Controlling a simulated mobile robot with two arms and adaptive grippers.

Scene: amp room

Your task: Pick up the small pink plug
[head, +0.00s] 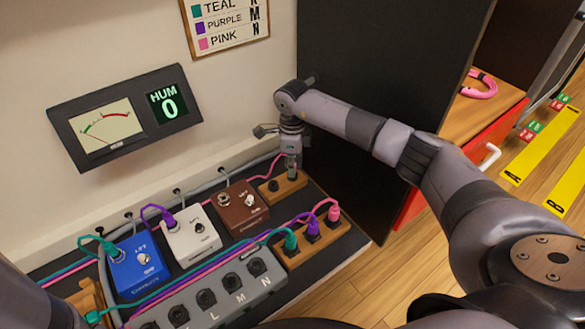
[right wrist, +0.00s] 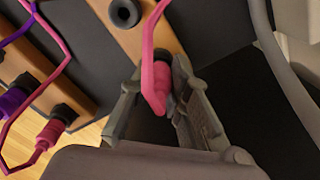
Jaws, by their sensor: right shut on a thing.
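A small pink plug (right wrist: 160,86) with a pink cable is between the fingers of my right gripper (right wrist: 158,108) in the right wrist view. The gripper is shut on it. In the head view my right gripper (head: 292,168) points down over the right end of a small wooden socket block (head: 296,182). The plug's tip is hidden, so I cannot tell whether it sits in the block. Another pink plug (head: 334,212) stands in the lower wooden block, beside a purple plug (head: 312,226) and a teal plug (head: 290,238). My left gripper is not in view.
Blue (head: 138,266), white (head: 192,238) and brown (head: 240,207) pedals stand in a row left of the block. A dark panel (head: 370,90) rises close right of my right gripper. Cables cross the board.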

